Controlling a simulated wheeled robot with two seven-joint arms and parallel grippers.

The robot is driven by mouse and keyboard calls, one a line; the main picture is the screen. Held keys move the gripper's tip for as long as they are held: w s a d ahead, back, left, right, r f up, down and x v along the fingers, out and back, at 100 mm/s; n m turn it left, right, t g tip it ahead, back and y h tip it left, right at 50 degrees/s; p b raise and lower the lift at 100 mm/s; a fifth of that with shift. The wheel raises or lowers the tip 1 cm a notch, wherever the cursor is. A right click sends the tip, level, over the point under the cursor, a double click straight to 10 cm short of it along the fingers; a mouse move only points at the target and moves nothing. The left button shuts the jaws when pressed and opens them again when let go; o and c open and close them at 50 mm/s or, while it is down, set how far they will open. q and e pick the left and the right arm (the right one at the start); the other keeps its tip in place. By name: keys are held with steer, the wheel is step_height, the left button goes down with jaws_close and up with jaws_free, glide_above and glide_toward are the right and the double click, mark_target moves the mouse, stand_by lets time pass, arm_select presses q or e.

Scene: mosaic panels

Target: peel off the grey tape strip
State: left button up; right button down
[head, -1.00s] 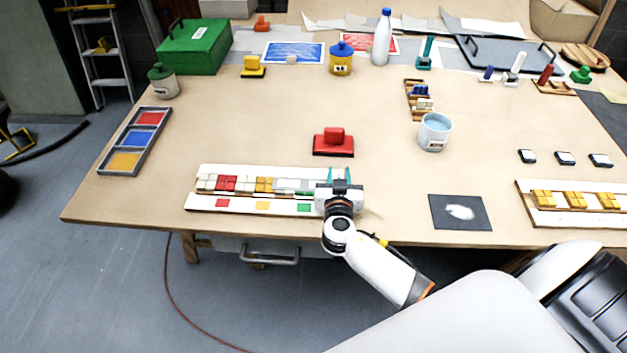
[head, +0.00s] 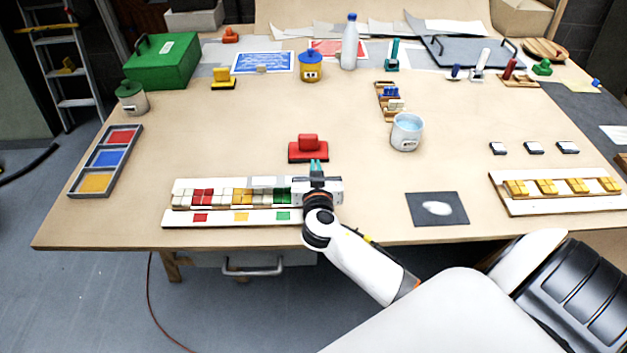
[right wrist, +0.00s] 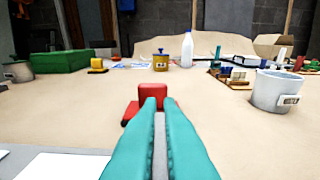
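The grey tape strip (head: 268,182) shows in the head view as a pale grey band at the back of the mosaic panel (head: 185,184), left of my right gripper. Green tiles (head: 282,195) lie uncovered at the right end of the tile row, beside white, red and yellow ones. My right gripper (head: 316,166) is over the panel's right end. Its teal fingers (right wrist: 158,125) are close together in the right wrist view, with a thin grey piece between them that looks like the tape. The hand hides the panel's right end. My left gripper is not in view.
A red-handled block (head: 308,149) stands just beyond the right gripper. A dark mat with a white patch (head: 437,208) lies right of my right arm. The table between the red block and colour tray (head: 105,160) is clear.

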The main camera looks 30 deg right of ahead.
step_height(320, 180, up, 5)
steer(key=shift+f, duration=0.15)
steer(key=shift+r, duration=0.65)
step_height(320, 180, up, 9)
steer(key=p, duration=0.7)
stand_by(1.3)
steer(key=shift+r, duration=0.2)
stand_by(0.3)
